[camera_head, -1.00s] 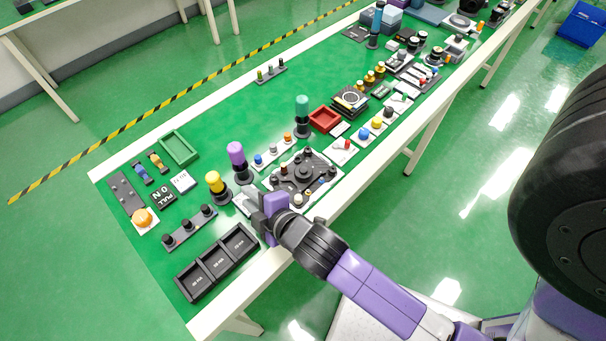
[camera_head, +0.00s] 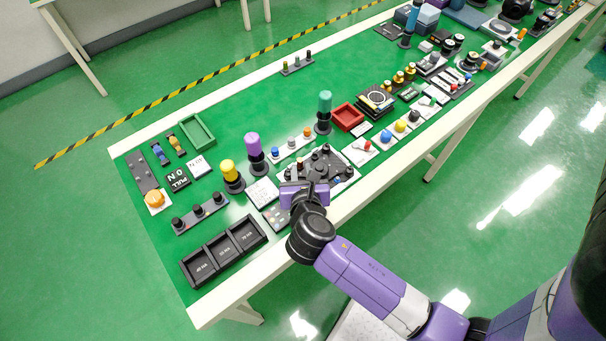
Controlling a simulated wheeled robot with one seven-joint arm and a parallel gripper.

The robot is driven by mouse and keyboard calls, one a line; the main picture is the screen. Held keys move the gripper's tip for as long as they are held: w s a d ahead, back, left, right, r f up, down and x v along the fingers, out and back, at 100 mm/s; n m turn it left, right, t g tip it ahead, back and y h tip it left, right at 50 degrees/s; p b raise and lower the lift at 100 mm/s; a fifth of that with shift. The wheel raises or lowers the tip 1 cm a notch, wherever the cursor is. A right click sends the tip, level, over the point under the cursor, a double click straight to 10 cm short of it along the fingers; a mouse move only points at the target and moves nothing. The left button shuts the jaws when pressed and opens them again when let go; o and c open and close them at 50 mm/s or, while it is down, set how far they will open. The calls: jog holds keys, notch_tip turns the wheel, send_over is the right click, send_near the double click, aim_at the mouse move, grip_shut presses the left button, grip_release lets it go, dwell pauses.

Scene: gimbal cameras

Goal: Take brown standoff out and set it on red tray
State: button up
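The red tray (camera_head: 348,117) is an open, empty-looking box right of the tall teal-topped post. A dark fixture plate (camera_head: 333,170) with several posts and knobs lies near the front edge of the table. A small brown post (camera_head: 299,163) stands at its left side and looks like the brown standoff; it is too small to be sure. My purple gripper (camera_head: 305,187) is over the front left part of the fixture, just in front of that post. Its fingers are mostly hidden, so I cannot see whether they are apart or hold anything.
Tall posts with purple (camera_head: 253,147), yellow (camera_head: 229,172) and teal (camera_head: 324,103) tops stand around the fixture. A row of small knobs (camera_head: 292,146) lies behind it. A black three-compartment tray (camera_head: 224,251) is at front left.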

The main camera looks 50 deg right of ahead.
aim_at(301, 162)
jog(key=shift+x, duration=2.6)
jog(key=shift+a, duration=0.1)
jog(key=shift+c, duration=0.4)
grip_shut()
jog(key=shift+r+n+t+y+p, duration=0.1)
jog(key=shift+n+t+y+p, duration=1.15)
jog(key=shift+p, duration=1.55)
jog(key=shift+n+y+p, duration=0.45)
jog(key=shift+n+p, duration=0.3)
jog(key=shift+s+n+t, duration=0.1)
jog(key=shift+n+t, duration=0.15)
jog(key=shift+n, duration=0.15)
jog(key=shift+n+y, duration=0.3)
jog(key=shift+y, duration=0.3)
jog(key=shift+s+n+t+y, duration=0.1)
jog(key=shift+n+t+y, duration=0.3)
jog(key=shift+n+y, duration=0.1)
